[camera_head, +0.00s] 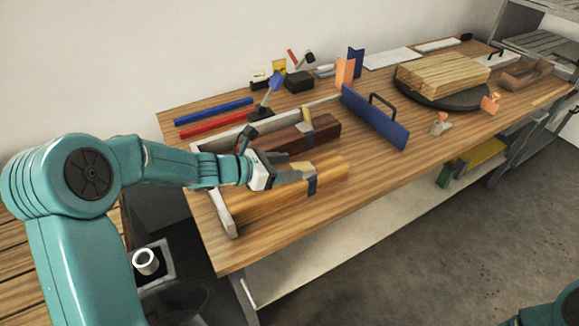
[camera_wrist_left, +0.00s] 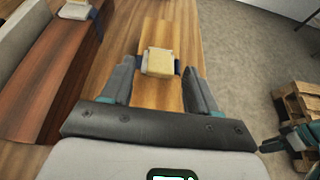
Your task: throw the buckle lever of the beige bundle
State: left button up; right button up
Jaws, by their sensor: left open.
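The beige bundle (camera_head: 262,208) is a light wooden block lying lengthwise on the workbench, with a blue strap (camera_head: 312,185) around it. It also fills the middle of the left wrist view (camera_wrist_left: 157,34). Its pale yellow buckle lever (camera_wrist_left: 158,62) sits on top at the strap. My left gripper (camera_head: 300,174) is open over the bundle. In the left wrist view its fingers (camera_wrist_left: 159,84) stand either side of the buckle, with a gap on both sides; contact cannot be told.
A blue board with a black handle (camera_head: 375,120) stands to the right. Farther right, a wooden stack (camera_head: 440,75) rests on a dark round plate (camera_head: 462,100).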

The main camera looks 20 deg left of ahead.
pick_arm(q)
jog(key=shift+w+d+f, duration=0.25)
jog(key=shift+w+d, duration=0.15)
jog(key=shift+w, duration=0.1)
jog(key=c, duration=1.1)
jog(key=shift+o, duration=0.2)
jog(key=f+t+b, duration=0.1)
jog(key=b, duration=0.3)
jog(key=shift+s+a+f+h+b, duration=0.1)
jog(key=shift+s+f+h+b, duration=0.1)
jog(key=shift+h+b, duration=0.2)
jog(key=shift+b, duration=0.35)
jog(key=shift+r, duration=0.3)
jog(key=o, duration=1.1)
jog(key=shift+c, duration=0.2)
jog(key=p+v, duration=0.1)
jog(key=v, duration=1.5)
jog(key=shift+s+a+f, duration=0.15)
